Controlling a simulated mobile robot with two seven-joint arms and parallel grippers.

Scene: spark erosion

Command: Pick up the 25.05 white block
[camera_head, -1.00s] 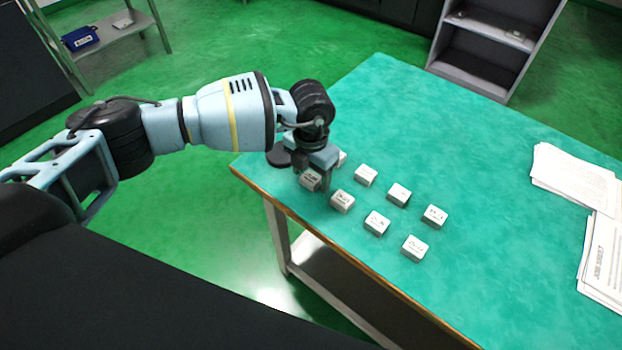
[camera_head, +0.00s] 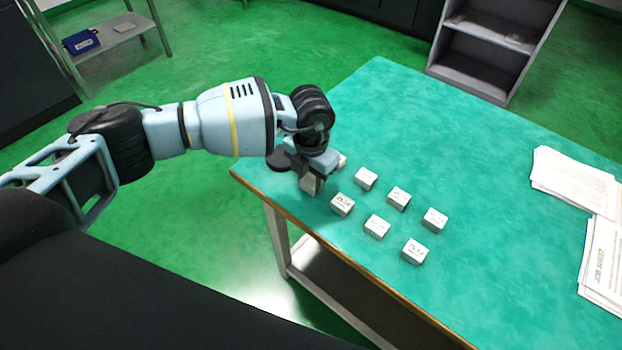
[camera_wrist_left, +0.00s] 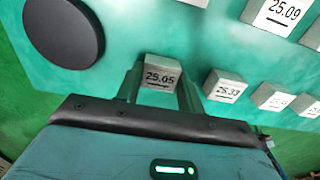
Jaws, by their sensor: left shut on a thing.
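The white block marked 25.05 (camera_wrist_left: 159,77) is between the fingers of my left gripper (camera_wrist_left: 160,88) in the left wrist view. My left gripper is shut on it. In the head view the left gripper (camera_head: 312,184) is over the near left corner of the table, and the held block (camera_head: 308,183) shows partly between the fingers. Whether the block is clear of the table top is hard to tell. My right gripper is not in view.
More white blocks stand close by on the green table (camera_head: 480,180), including 25.33 (camera_wrist_left: 226,86) beside the held one and 25.09 (camera_wrist_left: 279,12) in the other row. A black disc (camera_wrist_left: 62,32) lies near the gripper. Papers (camera_head: 575,180) lie at the right.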

